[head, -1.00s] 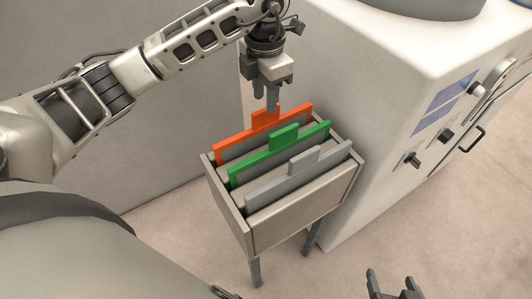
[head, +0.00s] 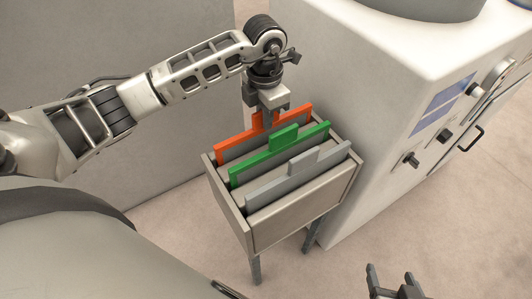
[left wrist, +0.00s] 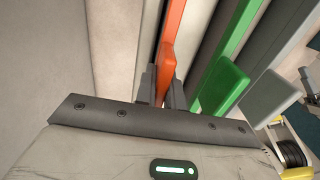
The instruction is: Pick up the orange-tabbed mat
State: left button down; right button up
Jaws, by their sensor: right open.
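The orange-tabbed mat (head: 240,140) stands on edge in the rear slot of a grey rack (head: 300,215). My left gripper (head: 266,124) points down at its raised tab. In the left wrist view, the orange tab (left wrist: 167,75) lies between the two fingers of the left gripper (left wrist: 163,88), one on each side. I cannot tell whether the fingers press on it. The fingertips are partly hidden. My right gripper (head: 392,280) is open and empty at the bottom edge of the head view, away from the rack.
A green-tabbed mat (head: 285,140) and a grey-tabbed mat (head: 300,172) stand in the same rack, in front of the orange one. A white machine (head: 370,120) with knobs and a handle stands close on the right. A grey wall is behind on the left.

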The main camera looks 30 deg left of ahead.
pick_arm(q)
jog(key=shift+r, duration=0.15)
pick_arm(e)
jog(key=shift+s+d+f, duration=0.1)
pick_arm(q)
jog(key=shift+r, duration=0.25)
notch_tip(320, 180, up, 10)
jog(key=shift+r+b, duration=0.2)
jog(key=shift+b, duration=0.15)
notch_tip(320, 180, up, 17)
jog(key=p, duration=0.3)
pick_arm(e)
jog(key=shift+d+r, duration=0.15)
jog(key=shift+r, duration=0.35)
